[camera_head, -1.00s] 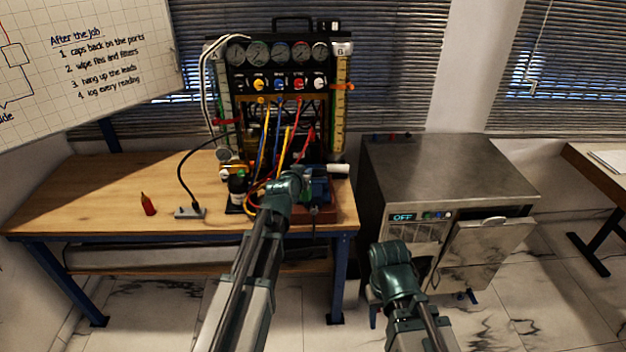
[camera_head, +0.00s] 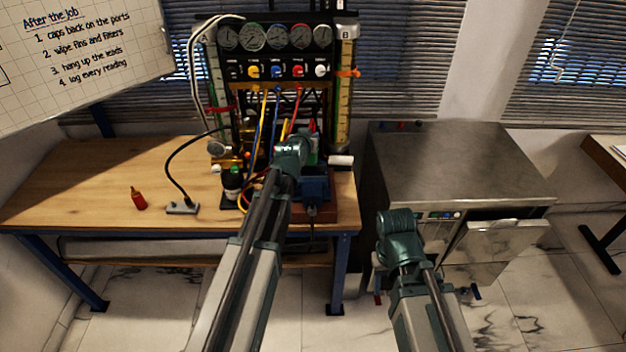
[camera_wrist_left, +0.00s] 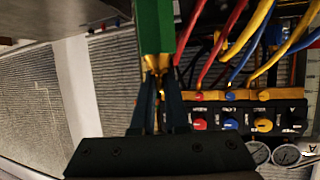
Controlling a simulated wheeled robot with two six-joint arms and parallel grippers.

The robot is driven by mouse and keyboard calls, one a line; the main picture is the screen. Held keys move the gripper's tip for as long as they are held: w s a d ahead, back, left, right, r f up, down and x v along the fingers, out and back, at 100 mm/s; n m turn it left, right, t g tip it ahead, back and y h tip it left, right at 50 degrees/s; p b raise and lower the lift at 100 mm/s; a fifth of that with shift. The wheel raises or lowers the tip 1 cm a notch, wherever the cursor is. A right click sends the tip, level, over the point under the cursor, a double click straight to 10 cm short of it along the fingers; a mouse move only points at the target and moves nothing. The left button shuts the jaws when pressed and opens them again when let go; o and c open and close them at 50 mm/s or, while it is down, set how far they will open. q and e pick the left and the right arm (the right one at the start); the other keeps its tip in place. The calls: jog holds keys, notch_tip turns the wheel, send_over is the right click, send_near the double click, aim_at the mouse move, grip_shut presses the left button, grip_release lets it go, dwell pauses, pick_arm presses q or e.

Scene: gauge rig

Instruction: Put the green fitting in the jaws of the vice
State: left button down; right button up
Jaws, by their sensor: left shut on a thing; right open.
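My left gripper (camera_head: 292,148) is over the back right part of the bench, just left of and beyond the blue vice (camera_head: 316,188). In the left wrist view, the fingers (camera_wrist_left: 157,85) are shut on the brass-coloured end of the green fitting (camera_wrist_left: 154,28). The fitting is apart from the vice as far as I can see; my arm hides part of this area in the head view. The vice stands on a reddish-brown base, and its jaws are hard to make out. My right gripper (camera_head: 399,228) is open, low in front of the steel cabinet, its fingertips mostly hidden.
A gauge panel (camera_head: 275,70) with coloured hoses rises behind the vice.

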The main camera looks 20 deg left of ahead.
aim_at(310, 163)
pick_arm(q)
jog(key=shift+f+b, duration=4.95)
jog(key=shift+f, duration=0.1)
jog(key=shift+f, duration=0.1)
jog(key=c, duration=0.9)
grip_release()
